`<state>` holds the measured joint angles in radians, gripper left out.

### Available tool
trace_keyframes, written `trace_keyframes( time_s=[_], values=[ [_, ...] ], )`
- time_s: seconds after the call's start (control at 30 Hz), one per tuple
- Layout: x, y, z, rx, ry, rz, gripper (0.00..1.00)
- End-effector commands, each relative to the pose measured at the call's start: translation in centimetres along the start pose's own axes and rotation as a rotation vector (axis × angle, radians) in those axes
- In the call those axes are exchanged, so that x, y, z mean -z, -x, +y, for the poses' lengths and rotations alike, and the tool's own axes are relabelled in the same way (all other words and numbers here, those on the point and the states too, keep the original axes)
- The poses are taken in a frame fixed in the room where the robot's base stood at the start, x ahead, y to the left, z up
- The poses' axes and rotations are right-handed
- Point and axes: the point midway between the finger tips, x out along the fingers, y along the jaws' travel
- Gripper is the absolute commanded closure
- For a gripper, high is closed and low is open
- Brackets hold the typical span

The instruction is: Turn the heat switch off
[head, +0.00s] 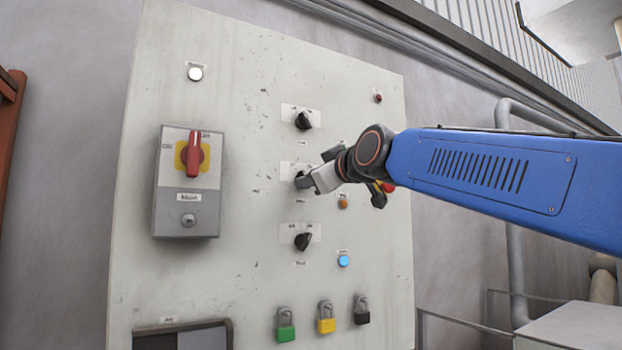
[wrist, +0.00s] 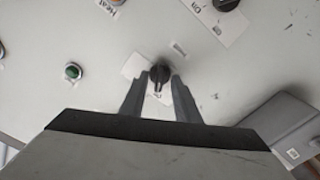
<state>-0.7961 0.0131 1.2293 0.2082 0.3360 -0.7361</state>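The heat switch is a black rotary knob (wrist: 160,74) on a white label plate in the wrist view. In the head view it is the middle knob of a vertical row, mostly hidden by my gripper (head: 308,182). In the wrist view my gripper (wrist: 160,82) has one finger on each side of the knob, with narrow gaps visible, so it looks open around it. The knob's ridge runs between the fingers; its Off/On text is not readable.
Another black knob (head: 303,120) is above and one (head: 303,241) below, beside a bright blue lamp (head: 343,260). A grey box with a red main switch (head: 194,154) protrudes at left. Padlocks (head: 326,318) hang below. A green lamp (wrist: 72,72) shows in the wrist view.

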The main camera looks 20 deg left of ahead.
Motion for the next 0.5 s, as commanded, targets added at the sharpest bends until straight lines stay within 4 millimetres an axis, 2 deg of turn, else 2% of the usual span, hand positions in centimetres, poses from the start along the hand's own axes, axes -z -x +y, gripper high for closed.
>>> trace_keyframes(
  time_s=[0.27,0.5],
  values=[
    [0.0,1.0,0.0,0.0,0.0,0.0,0.71],
    [0.1,4.7,0.1,-0.001,-0.001,0.001,0.71]
  ],
)
